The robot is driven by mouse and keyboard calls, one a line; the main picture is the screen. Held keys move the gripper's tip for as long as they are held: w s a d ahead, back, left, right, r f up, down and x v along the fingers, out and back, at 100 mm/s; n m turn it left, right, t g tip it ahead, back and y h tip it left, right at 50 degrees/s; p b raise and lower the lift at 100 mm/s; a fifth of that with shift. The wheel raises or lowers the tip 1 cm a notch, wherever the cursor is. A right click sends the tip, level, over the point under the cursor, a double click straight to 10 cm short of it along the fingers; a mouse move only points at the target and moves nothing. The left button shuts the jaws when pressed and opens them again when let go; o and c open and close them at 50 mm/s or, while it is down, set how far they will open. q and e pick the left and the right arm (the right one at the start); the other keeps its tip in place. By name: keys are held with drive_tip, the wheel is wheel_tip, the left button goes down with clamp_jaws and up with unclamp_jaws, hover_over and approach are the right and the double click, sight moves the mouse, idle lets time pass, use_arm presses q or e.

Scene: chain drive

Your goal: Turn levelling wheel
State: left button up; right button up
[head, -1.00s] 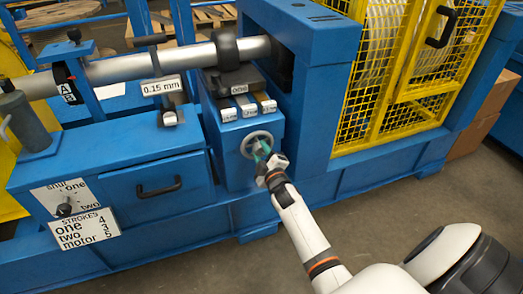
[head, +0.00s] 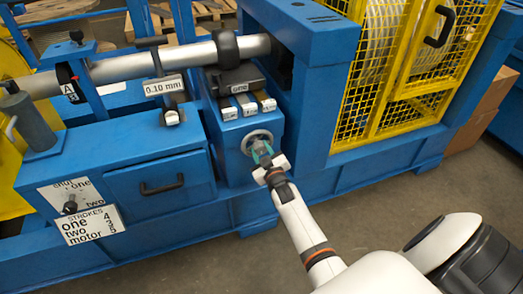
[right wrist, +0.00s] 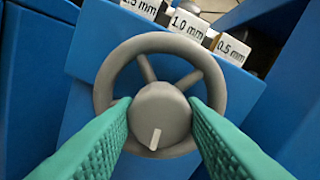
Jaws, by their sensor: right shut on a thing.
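The levelling wheel (head: 249,138) is a small grey handwheel on the front of a blue box. In the right wrist view the wheel (right wrist: 160,45) shows a round rim, spokes and a thick hub (right wrist: 158,112) with a white mark near its bottom. My right gripper (head: 262,153) has its green fingers on both sides of the hub, shut on it. A white readout sign (head: 164,86) on the machine reads 0.10 mm. My left gripper is not in view.
Blocks labelled in mm (head: 248,106) sit on top of the box just above the wheel. A drawer with a black handle (head: 162,186) is to the left, beside a STROKES sign (head: 91,225). A yellow mesh guard (head: 400,75) stands to the right. The floor in front is clear.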

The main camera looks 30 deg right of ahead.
drive_tip(key=shift+f, duration=0.1)
drive_tip(key=o, duration=1)
drive_tip(key=shift+s, duration=0.1)
drive_tip(key=shift+s, duration=0.25)
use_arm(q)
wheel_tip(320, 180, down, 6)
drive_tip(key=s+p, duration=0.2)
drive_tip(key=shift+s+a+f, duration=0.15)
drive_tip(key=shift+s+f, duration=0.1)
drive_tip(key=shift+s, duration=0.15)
use_arm(e)
drive_tip(key=v, duration=1.1)
drive_tip(key=shift+s, duration=0.2)
